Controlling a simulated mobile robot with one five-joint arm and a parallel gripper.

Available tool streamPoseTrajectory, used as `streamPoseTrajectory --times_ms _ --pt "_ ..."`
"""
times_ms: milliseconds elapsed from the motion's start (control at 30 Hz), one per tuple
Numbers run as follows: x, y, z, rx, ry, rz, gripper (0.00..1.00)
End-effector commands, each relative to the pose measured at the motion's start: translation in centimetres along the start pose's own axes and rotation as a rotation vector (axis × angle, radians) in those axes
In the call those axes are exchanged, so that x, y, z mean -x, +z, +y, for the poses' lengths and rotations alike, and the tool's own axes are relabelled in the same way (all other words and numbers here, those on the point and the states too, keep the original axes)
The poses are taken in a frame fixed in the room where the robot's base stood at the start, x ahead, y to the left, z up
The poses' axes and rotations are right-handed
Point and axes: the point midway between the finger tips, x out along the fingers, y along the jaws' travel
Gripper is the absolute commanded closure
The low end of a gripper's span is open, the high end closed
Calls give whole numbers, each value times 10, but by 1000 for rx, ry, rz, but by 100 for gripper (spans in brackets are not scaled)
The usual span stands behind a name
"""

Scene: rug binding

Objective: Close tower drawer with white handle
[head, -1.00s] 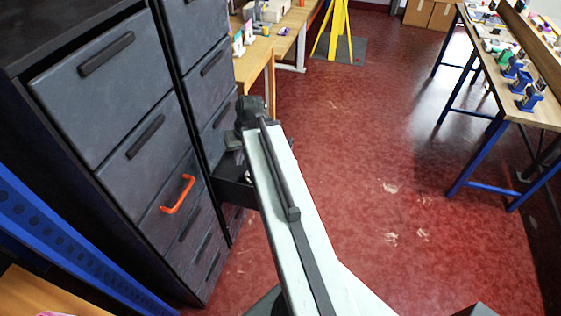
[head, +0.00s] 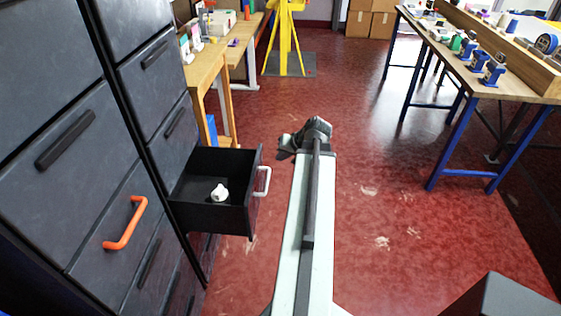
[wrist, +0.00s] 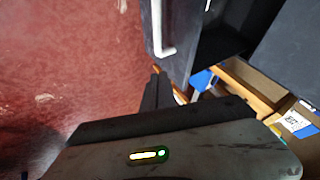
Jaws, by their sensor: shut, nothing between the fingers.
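The tower drawer (head: 212,218) with the white handle (head: 263,181) is pulled out of the second dark drawer tower in the head view. A small white object (head: 219,192) lies inside it. In the wrist view the white handle (wrist: 164,32) and the drawer front (wrist: 182,45) show at the top centre. My gripper (head: 285,148) is to the right of the drawer, apart from the handle and past it in the picture. In the wrist view its dark fingers (wrist: 158,92) are shut and empty, just below the handle in the picture.
The nearer dark tower has a drawer with an orange handle (head: 126,224), shut. A wooden bench (head: 207,70) stands beyond the towers. A blue-legged table (head: 490,75) stands at right. The red floor (head: 390,215) between is clear.

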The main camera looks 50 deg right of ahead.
Motion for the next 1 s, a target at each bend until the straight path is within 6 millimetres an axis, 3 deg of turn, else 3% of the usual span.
streamPoseTrajectory --times_ms 33,233,333,500,1000 --pt "-21 3 4 3 -1 -1 100" --pt "-64 4 3 4 0 -2 100" --pt "-64 1 -17 5 -1 -3 100" --pt "-72 1 -33 4 -1 -3 100" --pt "-75 2 -39 3 0 -3 100"
